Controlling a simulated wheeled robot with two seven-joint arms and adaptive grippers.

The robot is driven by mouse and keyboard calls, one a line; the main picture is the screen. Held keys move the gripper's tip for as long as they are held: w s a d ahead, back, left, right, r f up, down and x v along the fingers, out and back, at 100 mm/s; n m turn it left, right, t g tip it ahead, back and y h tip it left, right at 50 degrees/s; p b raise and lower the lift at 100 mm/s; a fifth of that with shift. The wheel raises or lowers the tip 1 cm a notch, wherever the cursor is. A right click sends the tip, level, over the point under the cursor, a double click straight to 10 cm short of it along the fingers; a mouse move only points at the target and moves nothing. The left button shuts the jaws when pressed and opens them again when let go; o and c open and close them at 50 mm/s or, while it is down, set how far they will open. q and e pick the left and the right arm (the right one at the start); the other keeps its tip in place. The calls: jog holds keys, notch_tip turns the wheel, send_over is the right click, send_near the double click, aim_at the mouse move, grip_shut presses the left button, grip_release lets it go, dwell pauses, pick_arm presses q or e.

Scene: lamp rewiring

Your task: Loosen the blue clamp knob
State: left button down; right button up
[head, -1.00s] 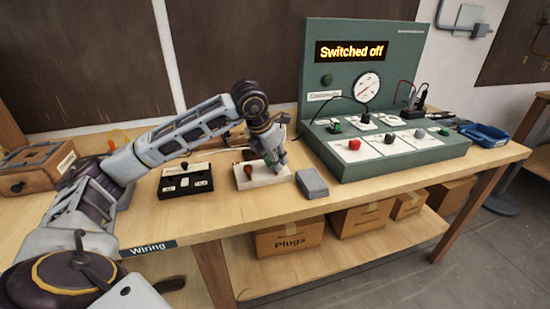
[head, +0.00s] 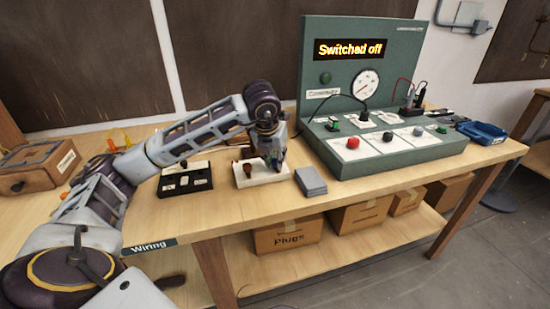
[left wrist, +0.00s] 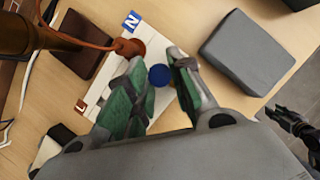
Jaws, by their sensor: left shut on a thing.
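The blue clamp knob (left wrist: 159,75) shows in the left wrist view as a small round knob on a white terminal block (left wrist: 170,52). The block has a blue N label (left wrist: 131,21) and a brown L label (left wrist: 80,107). It also shows in the head view (head: 248,181), on the bench near its front edge. My left gripper (head: 274,163) points down over the block's right part. In the left wrist view its green-padded fingers (left wrist: 160,88) are shut on the knob from both sides.
A grey box (head: 311,181) lies just right of the block, and a black switch board (head: 186,182) to its left. A brown-red cable (left wrist: 85,40) runs to the block. The green test panel (head: 400,155) stands right; its display reads "Switched off".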

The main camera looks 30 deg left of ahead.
pick_arm(q)
jog(key=c, duration=1.5)
grip_release()
jog(key=shift+r, duration=0.15)
jog(key=v, duration=1.1)
jog(key=shift+s+r, duration=0.2)
jog(key=shift+r, duration=0.1)
